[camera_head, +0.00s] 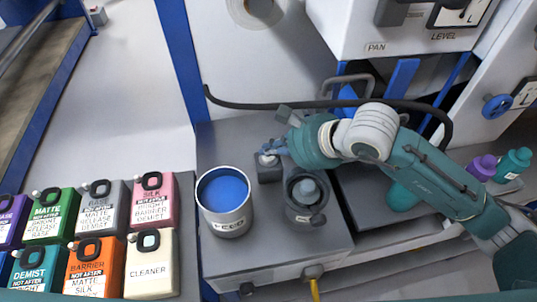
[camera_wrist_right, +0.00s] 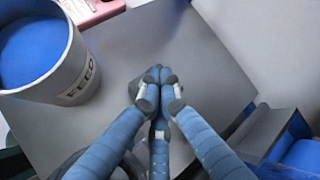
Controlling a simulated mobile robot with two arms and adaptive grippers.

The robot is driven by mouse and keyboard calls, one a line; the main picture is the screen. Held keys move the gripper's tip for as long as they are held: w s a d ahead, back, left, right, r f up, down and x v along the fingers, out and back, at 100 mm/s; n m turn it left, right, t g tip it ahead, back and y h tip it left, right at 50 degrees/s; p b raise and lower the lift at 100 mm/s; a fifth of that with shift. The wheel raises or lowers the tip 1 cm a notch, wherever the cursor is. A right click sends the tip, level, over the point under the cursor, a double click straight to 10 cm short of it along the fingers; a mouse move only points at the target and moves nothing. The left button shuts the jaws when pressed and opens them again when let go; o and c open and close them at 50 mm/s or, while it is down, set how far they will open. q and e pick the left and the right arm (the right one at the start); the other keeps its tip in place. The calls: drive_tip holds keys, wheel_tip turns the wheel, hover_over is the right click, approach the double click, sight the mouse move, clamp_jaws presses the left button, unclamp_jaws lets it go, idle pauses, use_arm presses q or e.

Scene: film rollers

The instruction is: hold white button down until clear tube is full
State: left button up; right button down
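A small dark grey box (camera_head: 269,174) stands on the grey bench top (camera_head: 232,143). A pale white button (camera_head: 266,159) shows on its top in the head view. My right gripper (camera_head: 272,149) has its blue fingertips right at the button; I cannot tell whether they press it. In the right wrist view the fingers of my right gripper (camera_wrist_right: 157,80) are drawn together at the tips, with nothing seen between them, and they hide the button. I cannot make out a clear tube. My left gripper is not in view.
A FEED can (camera_head: 226,221) of blue liquid stands left of the box. A dark grey pot (camera_head: 305,215) stands close to its right. Several coloured jugs, among them a cream CLEANER jug (camera_head: 151,272), stand at left. A black hose (camera_head: 262,105) runs behind.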

sight(270, 158)
drive_tip(key=shift+f+b, duration=0.45)
idle(2.0)
drive_tip(key=shift+r, duration=0.1)
idle(0.5)
drive_tip(key=shift+r+p, duration=0.3)
drive_tip(key=shift+r, duration=0.55)
drive_tip(key=shift+r+p, duration=1.15)
drive_tip(key=shift+r, duration=1.45)
drive_tip(key=shift+f, duration=0.15)
